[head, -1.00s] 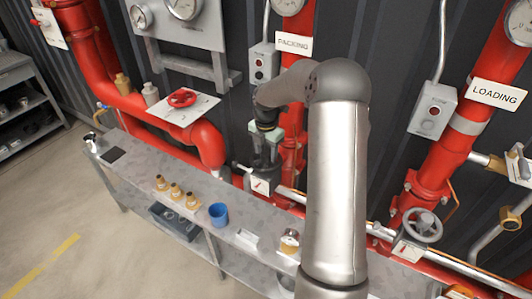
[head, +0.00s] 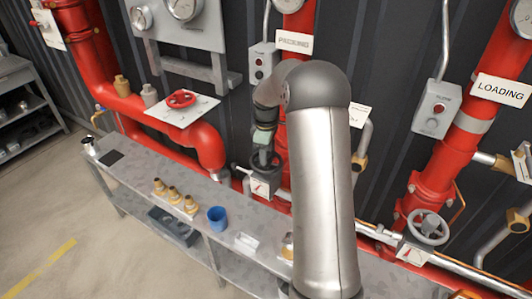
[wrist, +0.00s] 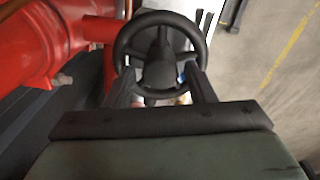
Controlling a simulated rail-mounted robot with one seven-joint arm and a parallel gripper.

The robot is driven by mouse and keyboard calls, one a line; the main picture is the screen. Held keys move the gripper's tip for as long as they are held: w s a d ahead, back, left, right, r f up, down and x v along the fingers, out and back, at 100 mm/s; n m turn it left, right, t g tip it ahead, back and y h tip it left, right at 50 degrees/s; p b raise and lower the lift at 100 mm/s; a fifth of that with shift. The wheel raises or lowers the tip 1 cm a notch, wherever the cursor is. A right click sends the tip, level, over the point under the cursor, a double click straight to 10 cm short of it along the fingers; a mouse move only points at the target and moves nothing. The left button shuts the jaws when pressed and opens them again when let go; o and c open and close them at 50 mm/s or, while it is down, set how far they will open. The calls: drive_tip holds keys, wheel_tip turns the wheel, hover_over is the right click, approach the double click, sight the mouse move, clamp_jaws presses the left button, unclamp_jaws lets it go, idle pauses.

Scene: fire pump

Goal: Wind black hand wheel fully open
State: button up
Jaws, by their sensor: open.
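The black hand wheel (head: 263,161) sits on a valve at the back of the bench, under the red riser marked PACKING. In the wrist view the wheel (wrist: 160,14) faces me, with its round rim, spokes and middle hub visible. My gripper (wrist: 159,72) is open. Its two fingers lie apart on either side of the hub, over the near part of the rim; I cannot tell whether they touch it. In the head view my gripper (head: 264,146) is just above the wheel, and part of the wheel is hidden. A white plate with a red pointer (head: 261,187) is below it.
A red hand wheel (head: 181,98) and a grey hand wheel (head: 428,227) are on other pipes. Brass fittings (head: 175,196) and a blue cup (head: 217,217) stand on the bench (head: 135,171). Red pipes run close beside my gripper.

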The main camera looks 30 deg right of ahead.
clamp_jaws()
drive_tip(key=n+p, duration=0.1)
drive_tip(key=n, duration=0.4)
drive_tip(key=shift+r, duration=0.1)
drive_tip(key=n, duration=0.3)
drive_tip(key=shift+p, duration=0.4)
drive_tip(key=n+p, duration=0.1)
drive_tip(key=n, duration=0.1)
drive_tip(key=shift+s+r+n, duration=0.1)
drive_tip(key=shift+n, duration=0.2)
drive_tip(key=n+p, duration=0.2)
drive_tip(key=n, duration=0.1)
drive_tip(key=shift+f+n, duration=0.25)
drive_tip(key=shift+n, duration=1.05)
